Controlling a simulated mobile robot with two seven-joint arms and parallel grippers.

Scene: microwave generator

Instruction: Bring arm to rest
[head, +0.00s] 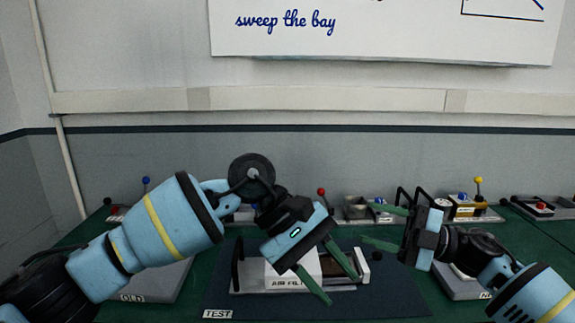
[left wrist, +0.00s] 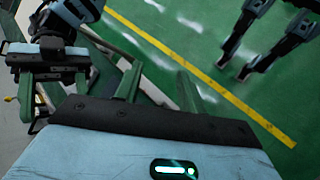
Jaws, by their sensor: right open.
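My left gripper (head: 341,289) is over the middle of the green bench in the head view, pointing down and to the right. Its two green fingers are apart with nothing between them; they also stand apart in the left wrist view (left wrist: 158,85). It partly covers the white unit labelled like "AIR FILTER" (head: 290,282), and I cannot tell its exact height above it. My right gripper (head: 370,223) comes in from the right, pointing left, open and empty. The two grippers are close but apart.
The unit lies on the dark TEST mat (head: 405,298). Grey pads labelled OLD (head: 165,283) and NEW (head: 455,287) flank it. Small lever devices, including one with a yellow knob (head: 478,182), line the back. The left wrist view shows green floor with a yellow line (left wrist: 190,66).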

